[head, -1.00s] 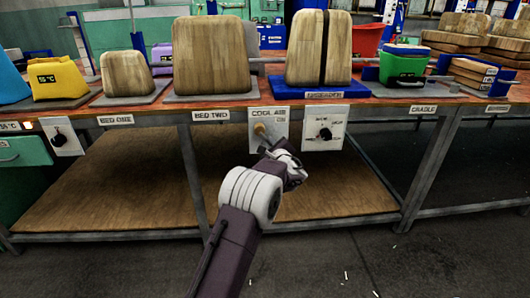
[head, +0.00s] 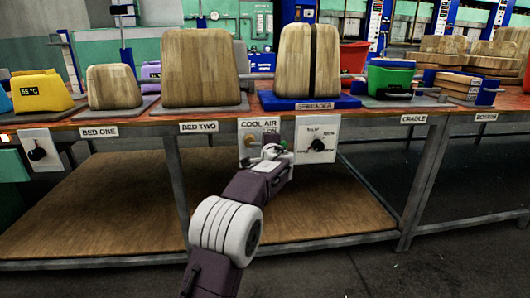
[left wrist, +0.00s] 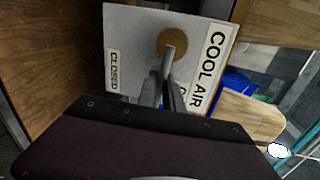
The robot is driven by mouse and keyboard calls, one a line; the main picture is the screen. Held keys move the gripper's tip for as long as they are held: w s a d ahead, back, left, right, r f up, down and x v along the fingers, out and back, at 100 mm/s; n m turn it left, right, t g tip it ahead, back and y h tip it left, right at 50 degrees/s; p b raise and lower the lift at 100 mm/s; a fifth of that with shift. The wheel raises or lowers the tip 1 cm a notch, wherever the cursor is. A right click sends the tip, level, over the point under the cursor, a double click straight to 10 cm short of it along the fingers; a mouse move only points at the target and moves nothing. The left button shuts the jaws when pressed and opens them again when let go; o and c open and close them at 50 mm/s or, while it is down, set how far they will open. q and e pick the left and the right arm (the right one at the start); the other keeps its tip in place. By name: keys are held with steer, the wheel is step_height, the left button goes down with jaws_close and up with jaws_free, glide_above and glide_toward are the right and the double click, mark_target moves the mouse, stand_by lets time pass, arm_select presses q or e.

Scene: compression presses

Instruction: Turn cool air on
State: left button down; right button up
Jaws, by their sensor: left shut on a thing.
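The cool air panel (head: 246,153) is a pale plate on the front edge of the bench, labelled COOL AIR. In the left wrist view the panel (left wrist: 130,30) shows a round brass hub (left wrist: 170,40) with a grey lever (left wrist: 168,60) and a CLOSED label on one side. My left gripper (head: 271,153) is at the panel, and in the left wrist view its fingers (left wrist: 160,92) are shut on the lever. The gripper hides part of the panel, including any label opposite CLOSED. My right gripper is in neither view.
A second panel with a black knob (head: 318,145) is just right of the cool air panel. Wooden blocks (head: 201,65) and a blue-based spreader (head: 312,103) stand on the bench above. A wooden lower shelf (head: 110,205) lies below.

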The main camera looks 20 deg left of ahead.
arm_select(q)
steer(key=shift+r+n, duration=0.2)
steer(key=shift+n, duration=0.2)
steer(key=shift+r, duration=0.1)
steer(key=c, duration=1.5)
jaws_free()
steer(key=b+v, duration=0.1)
steer(key=v, duration=0.8)
